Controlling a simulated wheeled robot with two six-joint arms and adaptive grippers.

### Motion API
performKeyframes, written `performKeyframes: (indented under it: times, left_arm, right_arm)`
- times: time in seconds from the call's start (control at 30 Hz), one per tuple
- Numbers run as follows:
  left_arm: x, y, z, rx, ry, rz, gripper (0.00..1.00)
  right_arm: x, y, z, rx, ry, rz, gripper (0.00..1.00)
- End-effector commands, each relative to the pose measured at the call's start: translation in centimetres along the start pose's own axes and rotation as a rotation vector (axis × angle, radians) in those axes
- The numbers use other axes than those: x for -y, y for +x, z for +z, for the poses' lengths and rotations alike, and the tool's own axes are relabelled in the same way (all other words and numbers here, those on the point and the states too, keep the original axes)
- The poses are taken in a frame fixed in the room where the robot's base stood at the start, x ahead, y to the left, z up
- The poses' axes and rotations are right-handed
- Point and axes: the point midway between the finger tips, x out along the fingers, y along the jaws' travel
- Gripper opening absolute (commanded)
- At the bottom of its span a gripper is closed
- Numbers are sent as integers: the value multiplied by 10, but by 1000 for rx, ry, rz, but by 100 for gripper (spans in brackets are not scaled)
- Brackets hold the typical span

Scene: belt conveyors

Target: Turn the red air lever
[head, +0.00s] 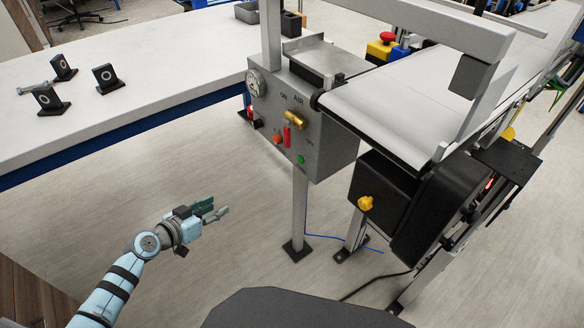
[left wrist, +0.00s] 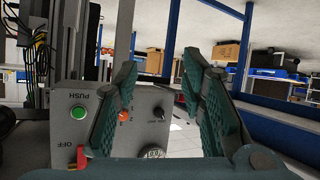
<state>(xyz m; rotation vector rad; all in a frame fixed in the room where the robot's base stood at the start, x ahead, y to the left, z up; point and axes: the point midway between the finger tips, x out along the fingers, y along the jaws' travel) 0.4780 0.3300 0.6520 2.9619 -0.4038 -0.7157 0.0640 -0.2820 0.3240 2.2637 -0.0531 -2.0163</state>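The red air lever (head: 287,136) hangs down from a brass valve (head: 295,121) on the front of a grey control box (head: 325,135), under the word AIR. In the left wrist view, which is upside down, the red lever (left wrist: 81,156) shows at the lower left beside the word OFF, partly cut off by the gripper body. My left gripper (head: 214,211) is to the left of the box and below the lever in the head view, apart from it. Its two fingers (left wrist: 163,105) are spread with nothing between them. My right gripper is not in view.
The box also carries a gauge (head: 256,84), an orange knob (head: 276,139) and a green button (head: 300,160). A belt conveyor (head: 390,115) runs off to the right. A white table (head: 140,85) with black blocks stands at left. Floor around my left gripper is clear.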

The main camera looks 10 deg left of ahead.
Motion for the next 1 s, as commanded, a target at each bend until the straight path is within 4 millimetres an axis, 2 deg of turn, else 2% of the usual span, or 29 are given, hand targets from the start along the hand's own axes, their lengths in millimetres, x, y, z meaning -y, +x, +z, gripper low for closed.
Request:
performKeyframes:
  times: [0.03, 0.1, 0.2, 0.23, 0.37, 0.53, 0.7, 0.8, 1.0]
  left_arm:
    - [-17, 7, -37, -123, 61, 101, 37]
    - [-54, -9, -98, -271, 139, 246, 37]
    - [-92, -33, -144, -390, 210, 378, 37]
    - [-98, -37, -151, -408, 219, 398, 37]
    - [-112, -31, -169, -431, 224, 418, 37]
    - [-133, 7, -187, -429, 218, 419, 37]
    - [-152, 48, -200, -426, 219, 417, 37]
    - [-159, 64, -205, -423, 219, 416, 37]
    - [-166, 76, -210, -420, 222, 415, 37]
  right_arm:
    - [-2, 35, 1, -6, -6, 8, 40]
    - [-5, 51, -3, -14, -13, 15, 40]
    - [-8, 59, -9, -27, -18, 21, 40]
    - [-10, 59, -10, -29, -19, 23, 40]
    - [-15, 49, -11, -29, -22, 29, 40]
    - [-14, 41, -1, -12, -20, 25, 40]
    - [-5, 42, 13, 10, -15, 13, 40]
    - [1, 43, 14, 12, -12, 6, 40]
    - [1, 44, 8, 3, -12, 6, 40]
